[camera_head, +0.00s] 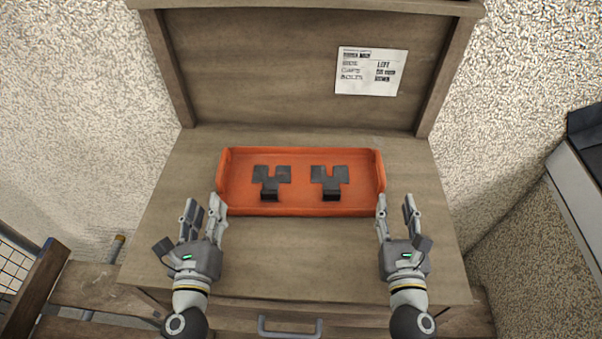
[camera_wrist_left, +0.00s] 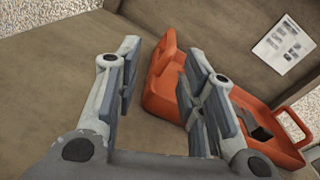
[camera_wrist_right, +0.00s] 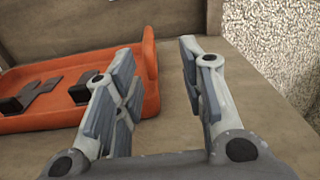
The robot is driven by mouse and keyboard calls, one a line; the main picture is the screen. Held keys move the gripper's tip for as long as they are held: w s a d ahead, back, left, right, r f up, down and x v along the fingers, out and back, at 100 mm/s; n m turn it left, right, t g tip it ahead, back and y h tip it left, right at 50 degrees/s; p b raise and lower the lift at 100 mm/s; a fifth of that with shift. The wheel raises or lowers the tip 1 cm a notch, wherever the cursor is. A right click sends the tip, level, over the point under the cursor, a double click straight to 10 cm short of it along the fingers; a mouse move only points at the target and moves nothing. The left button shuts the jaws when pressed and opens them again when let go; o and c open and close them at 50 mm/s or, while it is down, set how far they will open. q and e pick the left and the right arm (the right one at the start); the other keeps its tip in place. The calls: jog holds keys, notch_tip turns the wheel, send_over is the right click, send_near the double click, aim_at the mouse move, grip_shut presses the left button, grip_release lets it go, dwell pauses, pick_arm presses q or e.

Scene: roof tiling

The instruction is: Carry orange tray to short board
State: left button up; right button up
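The orange tray (camera_head: 300,212) lies flat on the wooden workbench, with two dark T-shaped pieces (camera_head: 271,180) (camera_head: 329,181) in it. Raised ends with handle openings show at its left and right. My left gripper (camera_head: 204,206) is open at the tray's front left corner, and its fingers point toward the tray's left end (camera_wrist_left: 164,52). My right gripper (camera_head: 396,206) is open at the front right corner, near the tray's right end (camera_wrist_right: 150,75). Neither gripper holds anything. The short board is not clearly identifiable in these views.
The workbench top (camera_head: 300,260) is clear in front of the tray. A wooden back panel with a paper note (camera_head: 371,71) rises behind it. A drawer handle (camera_head: 290,329) is at the front. Wooden planks (camera_head: 90,285) lie at the lower left, and a grey-topped unit (camera_head: 585,165) stands at the right.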

aim_at(218, 181)
pick_arm(q)
jog(key=shift+w+d+f+m+h, duration=0.15)
jog(key=shift+d+m+h, duration=0.2)
jog(key=shift+m, duration=0.35)
pick_arm(e)
jog(key=shift+w+a+f+n+y, duration=0.15)
jog(key=shift+a+n+y, duration=0.25)
jog(key=shift+n, duration=0.3)
pick_arm(q)
jog(key=shift+d+m, duration=0.25)
jog(key=shift+m, duration=0.05)
pick_arm(e)
jog(key=shift+a+n, duration=0.25)
jog(key=shift+n, duration=0.15)
